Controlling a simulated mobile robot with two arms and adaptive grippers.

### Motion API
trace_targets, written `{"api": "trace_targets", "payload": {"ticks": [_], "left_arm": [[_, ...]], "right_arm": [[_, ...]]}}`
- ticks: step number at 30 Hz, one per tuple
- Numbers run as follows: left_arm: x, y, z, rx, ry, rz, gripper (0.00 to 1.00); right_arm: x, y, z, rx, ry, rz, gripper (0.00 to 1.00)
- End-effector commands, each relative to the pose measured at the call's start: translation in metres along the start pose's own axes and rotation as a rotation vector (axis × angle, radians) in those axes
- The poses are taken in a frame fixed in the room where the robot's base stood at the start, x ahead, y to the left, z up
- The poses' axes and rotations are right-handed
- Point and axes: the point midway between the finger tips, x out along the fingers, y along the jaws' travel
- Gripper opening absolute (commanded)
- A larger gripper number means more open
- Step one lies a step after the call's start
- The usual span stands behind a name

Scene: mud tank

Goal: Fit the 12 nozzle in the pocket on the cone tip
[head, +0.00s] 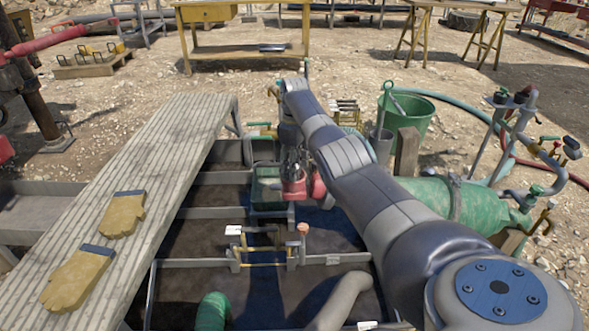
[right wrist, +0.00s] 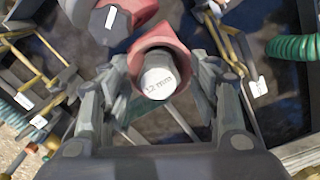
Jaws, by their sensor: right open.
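A pale grey nozzle (right wrist: 159,82) marked "12 mm" sits inside the red ring of the cone tip (right wrist: 157,44) in the right wrist view. Its labelled end faces my camera; how deep it sits I cannot tell. My right gripper (right wrist: 162,72) is open, with one finger on each side of the red ring and nozzle. In the head view the red cone tip (head: 294,188) shows just below my right gripper (head: 296,163), over the tank. The nozzle is not clear there. My left gripper is not in view.
A dark hexagonal piece with a white tag (right wrist: 108,22) is close by at upper left in the right wrist view. A plank walkway (head: 150,170) with two yellow gloves crosses the left.

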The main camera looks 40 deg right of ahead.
Motion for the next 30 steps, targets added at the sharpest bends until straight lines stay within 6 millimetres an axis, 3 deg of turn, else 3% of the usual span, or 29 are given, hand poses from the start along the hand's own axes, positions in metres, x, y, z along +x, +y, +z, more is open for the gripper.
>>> {"api": "trace_targets", "payload": {"ticks": [9, 15, 30], "left_arm": [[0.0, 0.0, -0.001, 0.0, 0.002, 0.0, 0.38], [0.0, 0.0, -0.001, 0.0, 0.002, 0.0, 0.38], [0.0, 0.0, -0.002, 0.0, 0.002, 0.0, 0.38]], "right_arm": [[-0.069, 0.0, -0.001, 0.0, 0.005, 0.003, 0.56], [-0.098, 0.0, 0.0, 0.0, 0.002, 0.0, 0.56], [-0.106, 0.0, 0.0, -0.001, 0.0, 0.0, 0.56]]}}
